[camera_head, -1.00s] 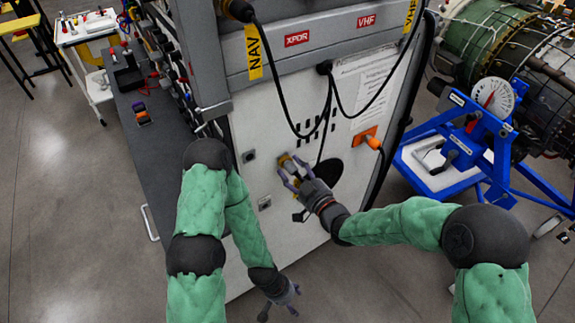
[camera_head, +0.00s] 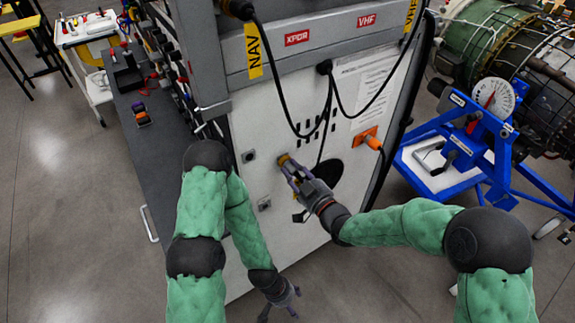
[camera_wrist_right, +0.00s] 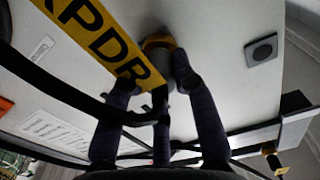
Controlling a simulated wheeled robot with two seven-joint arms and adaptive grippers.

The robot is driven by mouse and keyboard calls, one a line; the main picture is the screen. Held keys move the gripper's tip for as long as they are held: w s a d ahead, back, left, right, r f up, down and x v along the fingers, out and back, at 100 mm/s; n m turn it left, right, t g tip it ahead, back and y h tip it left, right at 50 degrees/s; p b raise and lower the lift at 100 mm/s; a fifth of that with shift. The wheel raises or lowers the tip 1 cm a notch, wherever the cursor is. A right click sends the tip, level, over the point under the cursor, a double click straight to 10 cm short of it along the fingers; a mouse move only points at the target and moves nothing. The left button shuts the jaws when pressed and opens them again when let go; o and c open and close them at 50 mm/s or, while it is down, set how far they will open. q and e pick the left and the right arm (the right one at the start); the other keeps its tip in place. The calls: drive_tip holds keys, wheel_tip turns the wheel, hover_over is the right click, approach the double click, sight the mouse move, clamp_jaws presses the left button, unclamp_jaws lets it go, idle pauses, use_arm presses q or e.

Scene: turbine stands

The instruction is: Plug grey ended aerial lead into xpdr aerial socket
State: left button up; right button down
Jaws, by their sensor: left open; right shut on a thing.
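My right gripper (camera_head: 286,168) is shut on a gold-and-grey lead end (camera_head: 283,159) at the white panel. In the right wrist view the lead end (camera_wrist_right: 158,43) sits between the fingers, its gold-coloured ring against the panel. A yellow tag lettered XPDR (camera_wrist_right: 100,40) hangs across the fingers there, with a black cable (camera_wrist_right: 62,92). The fingers and tag partly hide the lead end. A grey square socket (camera_head: 249,156) is left of it on the panel; a second (camera_head: 264,203) is lower. My left gripper (camera_head: 281,304) is open and empty, low in front of the panel.
Red XPDR (camera_head: 297,38) and VHF (camera_head: 367,21) labels are on the grey strip above. Black cables (camera_head: 284,97) hang across the panel. A blue engine stand (camera_head: 470,150) stands right; a dark bench (camera_head: 150,140) is left.

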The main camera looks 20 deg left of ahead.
sight(295, 173)
drive_tip(key=shift+d, duration=0.1)
drive_tip(key=shift+s+d, duration=0.25)
drive_tip(key=shift+d, duration=0.05)
drive_tip(key=shift+s+d, duration=0.2)
drive_tip(key=shift+d, duration=0.05)
drive_tip(key=shift+v, duration=1.35)
